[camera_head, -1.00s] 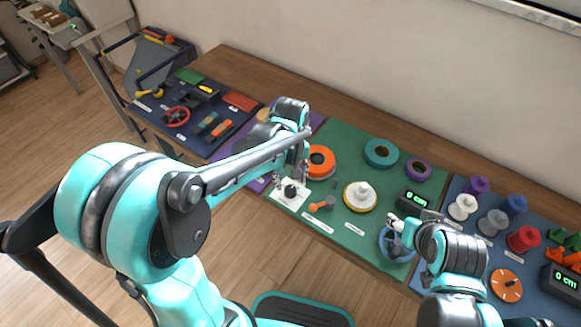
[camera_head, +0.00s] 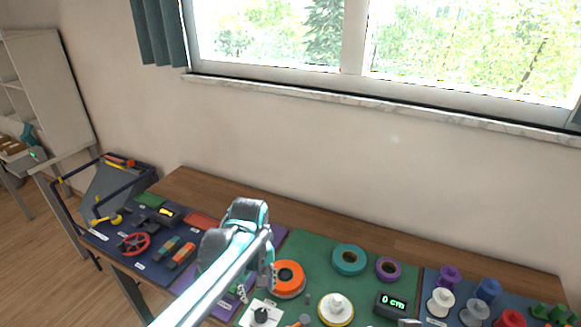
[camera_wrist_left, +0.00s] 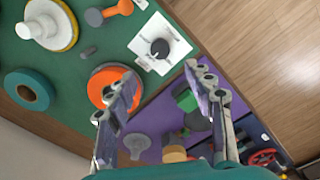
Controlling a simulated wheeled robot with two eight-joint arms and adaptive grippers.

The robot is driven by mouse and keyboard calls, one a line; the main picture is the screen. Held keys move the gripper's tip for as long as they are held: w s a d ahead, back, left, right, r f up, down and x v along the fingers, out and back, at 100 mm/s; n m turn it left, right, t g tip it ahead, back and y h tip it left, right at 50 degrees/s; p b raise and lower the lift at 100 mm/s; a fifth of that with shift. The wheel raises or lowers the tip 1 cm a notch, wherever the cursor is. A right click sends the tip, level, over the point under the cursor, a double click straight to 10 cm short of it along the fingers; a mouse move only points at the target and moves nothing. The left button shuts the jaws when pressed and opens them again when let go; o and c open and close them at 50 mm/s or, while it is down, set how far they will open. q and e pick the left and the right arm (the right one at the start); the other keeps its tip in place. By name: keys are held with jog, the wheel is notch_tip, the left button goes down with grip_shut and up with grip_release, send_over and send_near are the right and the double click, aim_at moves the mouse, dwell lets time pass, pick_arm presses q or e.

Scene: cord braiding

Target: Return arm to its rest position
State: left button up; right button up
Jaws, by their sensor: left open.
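My left arm reaches in from the bottom in the head view. My left gripper (camera_head: 257,284) is open and empty, above the table near the white plate with a black knob (camera_head: 261,314) and the orange ring (camera_head: 288,277). In the left wrist view its two fingers (camera_wrist_left: 160,75) stand apart with nothing between them. The white plate (camera_wrist_left: 160,46) is beyond the fingertips, and the orange disc (camera_wrist_left: 110,84) is partly hidden by one finger. Only a grey sliver of my right arm shows at the bottom edge of the head view; its gripper is out of sight.
The green mat (camera_head: 313,252) holds a teal ring (camera_head: 349,259), a purple ring (camera_head: 388,269), a white spool (camera_head: 336,306) and a display (camera_head: 391,304). Spools stand on the right. A red wheel (camera_head: 134,244) is on the left mat. A wall and window rise behind.

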pick_arm(q)
jog(key=s+a+r+m+t, duration=0.1)
jog(key=s+a+m+t, duration=0.1)
jog(key=s, duration=0.3)
jog(key=s+a+m+t, duration=0.2)
jog(key=s+m+t, duration=0.3)
jog(key=shift+s+a+r, duration=0.2)
jog(key=shift+a+r, duration=0.2)
